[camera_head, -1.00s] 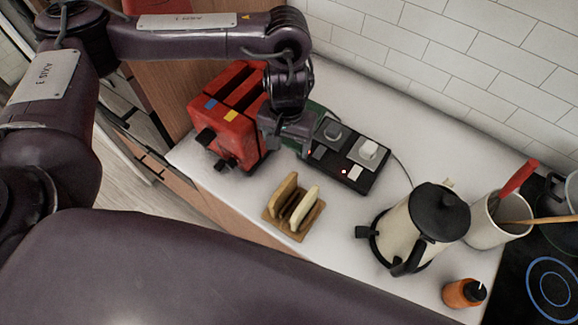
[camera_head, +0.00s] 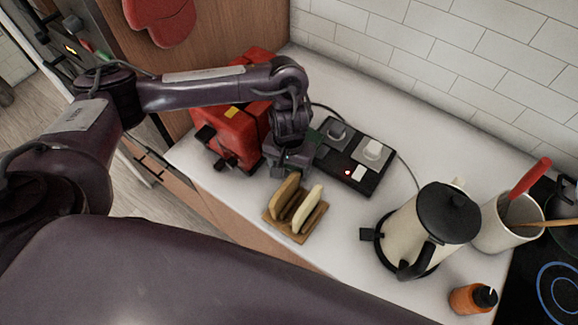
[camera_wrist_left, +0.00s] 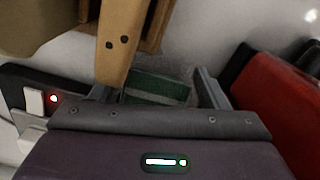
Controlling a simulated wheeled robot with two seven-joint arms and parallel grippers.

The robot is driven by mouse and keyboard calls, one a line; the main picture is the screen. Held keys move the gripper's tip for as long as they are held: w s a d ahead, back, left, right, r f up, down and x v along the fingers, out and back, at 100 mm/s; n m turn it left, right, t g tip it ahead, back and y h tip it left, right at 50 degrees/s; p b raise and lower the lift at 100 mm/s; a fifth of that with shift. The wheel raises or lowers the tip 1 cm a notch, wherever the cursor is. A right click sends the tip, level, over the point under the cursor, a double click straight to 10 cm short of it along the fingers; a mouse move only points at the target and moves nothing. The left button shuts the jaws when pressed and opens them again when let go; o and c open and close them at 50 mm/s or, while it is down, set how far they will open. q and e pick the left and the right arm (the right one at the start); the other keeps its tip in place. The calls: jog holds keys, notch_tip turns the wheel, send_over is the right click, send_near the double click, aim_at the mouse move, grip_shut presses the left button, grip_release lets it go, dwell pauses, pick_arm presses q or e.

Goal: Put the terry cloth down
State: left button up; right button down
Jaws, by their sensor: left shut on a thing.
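The terry cloth (camera_wrist_left: 158,88) shows in the left wrist view as a green piece with a pale stripe, between my left gripper's fingers. My left gripper (camera_head: 287,170) is low over the white counter, between the red toaster and the wooden toast rack. It is shut on the cloth. How much of the cloth touches the counter cannot be told. My right gripper is not in view.
The red toaster (camera_head: 232,134) stands left of the gripper. The toast rack (camera_head: 303,222) with bread is just in front. A black switch box (camera_head: 362,184) is to the right. A cream kettle (camera_head: 408,228), utensil pot (camera_head: 492,232) and orange bottle (camera_head: 467,298) stand farther right. The back counter is clear.

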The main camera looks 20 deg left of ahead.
pick_arm(q)
jog(key=shift+f, duration=0.1)
jog(key=o, duration=1.5)
